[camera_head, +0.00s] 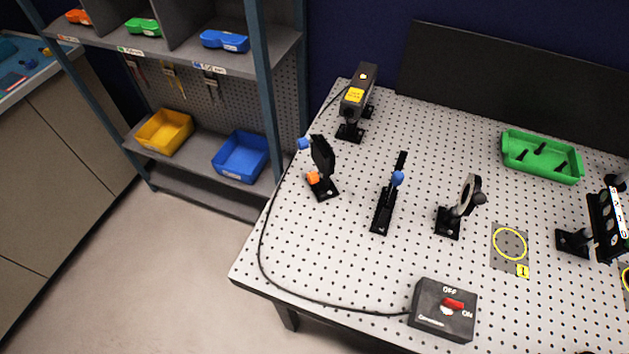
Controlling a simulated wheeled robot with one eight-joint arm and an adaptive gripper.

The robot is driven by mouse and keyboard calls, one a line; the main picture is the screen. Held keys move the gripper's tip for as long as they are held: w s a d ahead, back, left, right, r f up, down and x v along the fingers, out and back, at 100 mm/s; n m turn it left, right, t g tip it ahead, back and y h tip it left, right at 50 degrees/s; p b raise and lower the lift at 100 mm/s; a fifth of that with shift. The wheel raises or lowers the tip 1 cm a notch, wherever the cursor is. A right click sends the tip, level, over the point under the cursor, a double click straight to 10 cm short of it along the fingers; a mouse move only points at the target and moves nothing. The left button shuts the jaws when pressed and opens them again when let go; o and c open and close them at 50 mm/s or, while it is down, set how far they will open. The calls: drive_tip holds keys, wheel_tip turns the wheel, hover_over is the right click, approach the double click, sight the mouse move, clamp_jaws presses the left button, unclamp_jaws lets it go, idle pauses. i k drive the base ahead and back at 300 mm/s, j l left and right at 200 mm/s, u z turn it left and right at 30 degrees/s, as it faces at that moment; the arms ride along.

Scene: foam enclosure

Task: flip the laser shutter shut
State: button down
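The likely laser shutter is a black flap (322,156) on a black foot, with a blue knob (304,143) at its upper left and an orange block (313,178) low on its side. The flap stands raised and a little tilted. I cannot tell from this view whether it blocks the beam line. My gripper is not in view.
A black rail mount with a blue knob (398,178) and a round optic (467,195) stand to the right. A control box (443,310) with a red switch sits at the front, its cable running along the left edge. A green tray (542,157) lies at the back right.

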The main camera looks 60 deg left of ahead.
sight(398, 177)
drive_tip(key=u, duration=1.75)
drive_tip(key=k+j, duration=0.15)
drive_tip(key=j, duration=0.25)
drive_tip(key=k+j, duration=0.2)
drive_tip(key=j, duration=0.2)
drive_tip(key=k+j, duration=0.15)
drive_tip(key=j, duration=0.25)
drive_tip(key=i+j+u, duration=0.1)
drive_tip(key=i+j, duration=0.2)
drive_tip(key=k+l+z, duration=0.2)
drive_tip(key=k+l, duration=0.15)
